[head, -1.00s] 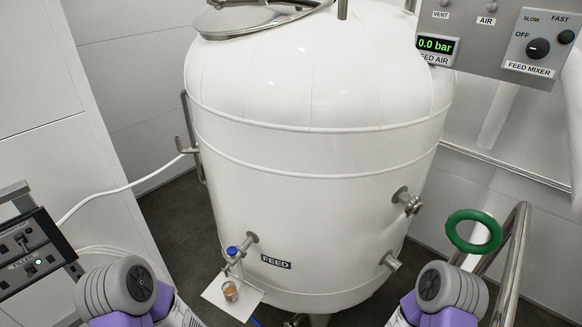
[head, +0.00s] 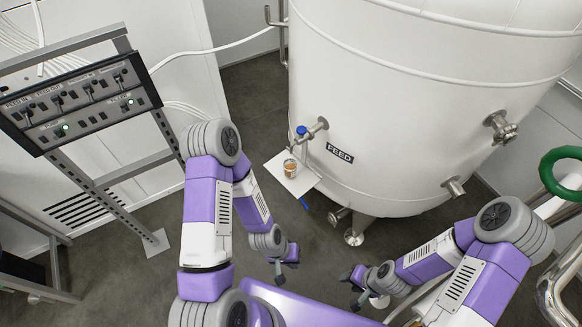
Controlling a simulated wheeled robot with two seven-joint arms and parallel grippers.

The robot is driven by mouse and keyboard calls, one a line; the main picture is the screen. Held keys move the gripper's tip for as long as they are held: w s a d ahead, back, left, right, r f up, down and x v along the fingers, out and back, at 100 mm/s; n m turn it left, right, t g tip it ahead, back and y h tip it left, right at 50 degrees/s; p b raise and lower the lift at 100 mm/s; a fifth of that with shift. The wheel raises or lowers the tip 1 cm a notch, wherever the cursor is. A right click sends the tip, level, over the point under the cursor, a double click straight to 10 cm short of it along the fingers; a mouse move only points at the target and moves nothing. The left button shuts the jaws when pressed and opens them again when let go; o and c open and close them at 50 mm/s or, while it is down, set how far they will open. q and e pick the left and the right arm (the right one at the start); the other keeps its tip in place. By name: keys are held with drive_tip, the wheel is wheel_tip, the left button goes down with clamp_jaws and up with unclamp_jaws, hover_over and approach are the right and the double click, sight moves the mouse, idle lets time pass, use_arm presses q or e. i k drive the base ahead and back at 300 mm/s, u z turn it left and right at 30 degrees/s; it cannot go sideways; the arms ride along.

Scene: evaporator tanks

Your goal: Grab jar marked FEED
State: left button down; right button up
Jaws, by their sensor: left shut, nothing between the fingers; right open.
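A small glass jar (head: 290,168) with amber-brown content stands on a white shelf (head: 305,182) beneath a blue-handled tap (head: 302,131) on the big white tank (head: 400,110). The tank carries the plate marked FEED (head: 340,153); any marking on the jar is too small to read. My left gripper (head: 280,278) is shut and empty, below the shelf in the picture and apart from the jar. My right gripper (head: 354,291) is open and empty, further right and low in the picture, also apart from the jar.
A switch panel (head: 80,105) on a metal frame stands at the left. A blue thing (head: 304,203) shows just under the shelf. Valve stubs (head: 500,127) jut from the tank's right side. A green ring handle (head: 562,172) and steel pipework (head: 555,285) are at the right. Dark floor lies between.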

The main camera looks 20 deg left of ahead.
sight(290, 165)
drive_tip(key=u, duration=0.55)
drive_tip(key=k, duration=1.3)
drive_tip(key=u, duration=1.1)
drive_tip(key=i, duration=1.3)
drive_tip(key=z, duration=0.7)
drive_tip(key=i, duration=0.5)
drive_tip(key=z, duration=0.05)
